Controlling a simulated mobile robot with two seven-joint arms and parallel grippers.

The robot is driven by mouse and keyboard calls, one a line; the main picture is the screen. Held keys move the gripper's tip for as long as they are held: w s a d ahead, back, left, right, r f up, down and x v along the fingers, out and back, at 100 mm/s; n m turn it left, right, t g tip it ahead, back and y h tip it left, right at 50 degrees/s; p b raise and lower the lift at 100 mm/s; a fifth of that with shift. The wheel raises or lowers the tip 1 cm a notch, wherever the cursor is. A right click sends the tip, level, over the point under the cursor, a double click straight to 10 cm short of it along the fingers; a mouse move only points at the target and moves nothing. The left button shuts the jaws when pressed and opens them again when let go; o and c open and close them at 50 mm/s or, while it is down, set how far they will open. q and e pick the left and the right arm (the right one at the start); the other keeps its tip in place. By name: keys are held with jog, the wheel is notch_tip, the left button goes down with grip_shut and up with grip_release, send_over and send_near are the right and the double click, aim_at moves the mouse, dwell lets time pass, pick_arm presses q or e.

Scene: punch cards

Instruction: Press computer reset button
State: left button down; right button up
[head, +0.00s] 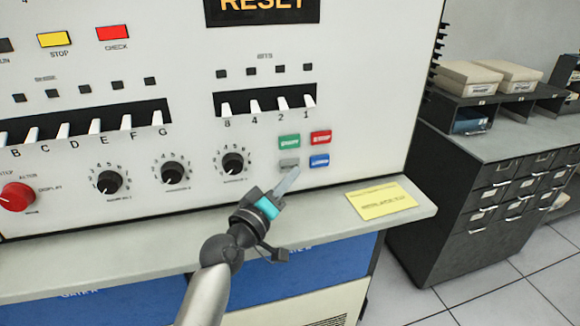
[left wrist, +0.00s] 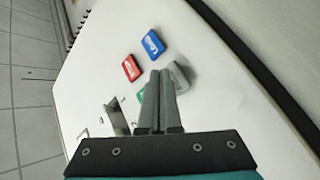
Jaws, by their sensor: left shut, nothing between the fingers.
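The computer is a large white console (head: 200,100) with an orange RESET sign (head: 262,6) at its top. Low on its right are a green button (head: 289,141), a red button (head: 320,137), a grey button (head: 289,163) and a blue button (head: 320,160). Their lettering is too small to read surely. My left gripper (head: 290,178) is shut and empty, its tips just below the grey button. In the left wrist view, the shut fingers (left wrist: 160,74) overlap the edge of the grey button (left wrist: 181,76); I cannot tell whether they touch it. My right gripper is not in view.
Rotary knobs (head: 233,162) and a row of white switches (head: 267,104) are close by on the panel. A ledge (head: 110,261) juts out below, bearing a yellow note (head: 381,201). A dark drawer cabinet (head: 500,190) stands to the right.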

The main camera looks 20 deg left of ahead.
pick_arm(q)
jog(key=shift+w+a, duration=0.25)
jog(key=shift+w, duration=0.15)
jog(key=shift+w+a, duration=0.25)
jog(key=shift+w, duration=0.1)
dwell(0.8)
jog(key=shift+s+d, duration=0.1)
jog(key=shift+s, duration=0.05)
jog(key=shift+s+d, duration=0.35)
jog(key=shift+s, duration=0.25)
jog(key=shift+s+d+p, duration=0.45)
jog(key=shift+s, duration=0.2)
jog(key=shift+s+d+p, duration=0.4)
jog(key=shift+s+p, duration=0.05)
jog(key=shift+s, duration=0.15)
jog(key=shift+s+d+p, duration=0.3)
jog(key=shift+s+d, duration=0.3)
jog(key=shift+s, duration=0.2)
